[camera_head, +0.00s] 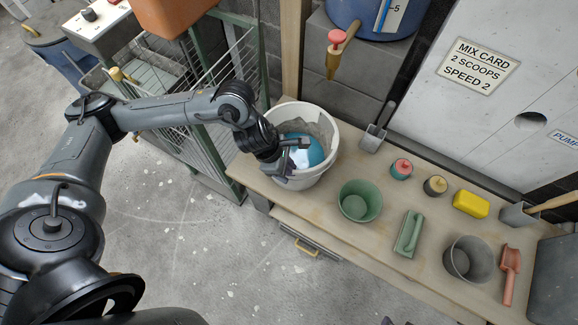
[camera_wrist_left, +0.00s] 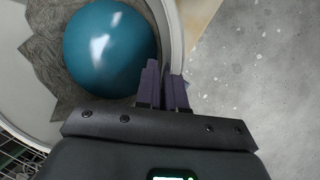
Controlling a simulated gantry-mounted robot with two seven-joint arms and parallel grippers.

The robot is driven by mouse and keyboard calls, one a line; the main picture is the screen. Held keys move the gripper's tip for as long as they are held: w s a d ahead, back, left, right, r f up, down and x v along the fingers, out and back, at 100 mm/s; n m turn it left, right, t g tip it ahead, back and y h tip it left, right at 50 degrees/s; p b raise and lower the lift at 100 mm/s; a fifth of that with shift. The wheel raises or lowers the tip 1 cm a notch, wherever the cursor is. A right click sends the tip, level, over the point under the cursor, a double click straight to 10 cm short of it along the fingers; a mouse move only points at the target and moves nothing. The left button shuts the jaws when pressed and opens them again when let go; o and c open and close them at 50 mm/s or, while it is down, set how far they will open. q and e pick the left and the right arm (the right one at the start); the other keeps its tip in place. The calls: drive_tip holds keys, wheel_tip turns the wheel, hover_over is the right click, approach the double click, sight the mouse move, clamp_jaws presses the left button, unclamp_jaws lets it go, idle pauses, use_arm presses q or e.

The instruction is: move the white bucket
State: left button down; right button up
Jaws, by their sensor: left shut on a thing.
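The white bucket (camera_head: 316,174) stands upright at the left end of the wooden bench. A shiny blue ball (camera_head: 312,151) sits inside it, on rough grey lining or residue. My left gripper (camera_head: 283,167) reaches down at the bucket's near left side. In the left wrist view, its dark fingers (camera_wrist_left: 164,92) are shut on the white rim (camera_wrist_left: 173,35), with the blue ball (camera_wrist_left: 108,48) inside the bucket to the left. The hand hides part of the near rim. My right gripper is not in view.
The bench (camera_head: 325,206) also holds a green bucket (camera_head: 352,205), a green float (camera_head: 408,234), a grey bucket (camera_head: 483,258), a red scoop (camera_head: 510,272), small jars and a yellow block (camera_head: 470,204). A tap (camera_head: 336,50) hangs behind the white bucket. A green wire cage (camera_head: 210,95) stands left.

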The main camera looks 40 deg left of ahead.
use_arm(q)
drive_tip(key=shift+s+r, duration=0.1)
drive_tip(key=shift+s, duration=0.2)
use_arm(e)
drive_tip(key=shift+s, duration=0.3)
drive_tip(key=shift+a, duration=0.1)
use_arm(q)
drive_tip(key=c, duration=1.2)
unclamp_jaws()
drive_tip(key=shift+o, duration=0.2)
drive_tip(key=shift+w, duration=0.1)
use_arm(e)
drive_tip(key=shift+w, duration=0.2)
